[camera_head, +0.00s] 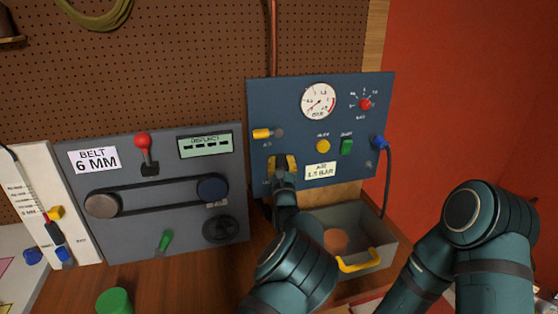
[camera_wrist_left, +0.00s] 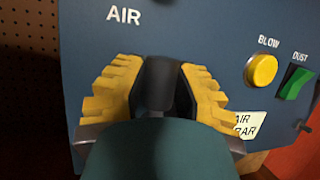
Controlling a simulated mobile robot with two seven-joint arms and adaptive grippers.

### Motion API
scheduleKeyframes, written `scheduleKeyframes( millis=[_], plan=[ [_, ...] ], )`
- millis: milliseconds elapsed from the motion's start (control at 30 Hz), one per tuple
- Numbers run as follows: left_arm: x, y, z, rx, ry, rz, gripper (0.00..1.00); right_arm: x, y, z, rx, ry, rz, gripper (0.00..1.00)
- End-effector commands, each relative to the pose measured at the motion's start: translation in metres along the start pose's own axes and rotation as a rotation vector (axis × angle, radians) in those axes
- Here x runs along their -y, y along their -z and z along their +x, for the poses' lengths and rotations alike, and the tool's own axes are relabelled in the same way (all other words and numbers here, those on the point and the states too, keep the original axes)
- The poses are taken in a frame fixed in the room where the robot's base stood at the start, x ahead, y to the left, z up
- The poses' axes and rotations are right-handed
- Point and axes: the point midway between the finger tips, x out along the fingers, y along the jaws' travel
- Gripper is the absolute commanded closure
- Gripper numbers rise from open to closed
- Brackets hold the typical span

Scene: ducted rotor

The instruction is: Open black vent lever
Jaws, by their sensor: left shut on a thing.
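The blue air panel (camera_head: 300,95) stands upright against the pegboard. My left gripper (camera_head: 283,162) is at its lower left part, below the yellow AIR lever (camera_head: 262,133). In the left wrist view its yellow ribbed pads lie on either side of the black vent lever (camera_wrist_left: 160,85) and are shut on it. The lever's lower part is hidden behind my own teal gripper body, and in the head view I cannot make the lever out clearly. My right arm is at the lower right, with its gripper out of view.
The panel also carries a gauge (camera_head: 319,101), a red knob (camera_head: 365,103), a yellow BLOW button (camera_head: 323,146) and a green DUST switch (camera_head: 347,146). A grey bin (camera_head: 375,235) with a yellow handle stands below. A grey belt panel (camera_head: 160,238) is at left.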

Motion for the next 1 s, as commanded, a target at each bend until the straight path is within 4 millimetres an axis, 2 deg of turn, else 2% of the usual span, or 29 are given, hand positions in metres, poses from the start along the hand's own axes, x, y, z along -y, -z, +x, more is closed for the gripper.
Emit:
scheduleKeyframes(
  millis=[567, 600, 633, 667, 1000],
  plan=[
    [0.0018, -0.0016, 0.0010, -0.002, 0.011, 0.025, 1.00, 0.0008, 0.0009, -0.0019, -0.002, 0.000, 0.000, 0.41],
    [0.0018, -0.0015, 0.0010, -0.002, 0.011, 0.024, 0.57, 0.0008, 0.0009, -0.0019, -0.002, 0.000, 0.000, 0.41],
    [0.0018, -0.0015, 0.0009, -0.002, 0.011, 0.024, 0.46, 0.0008, 0.0009, -0.0019, -0.002, 0.000, 0.000, 0.41],
    [0.0018, -0.0014, 0.0009, -0.002, 0.011, 0.024, 0.41, 0.0008, 0.0009, -0.0019, -0.002, 0.000, 0.000, 0.41],
    [0.0016, -0.0001, -0.0014, -0.005, 0.010, 0.024, 0.41, 0.0009, 0.0007, -0.0019, -0.001, 0.000, 0.000, 0.41]
  ],
)
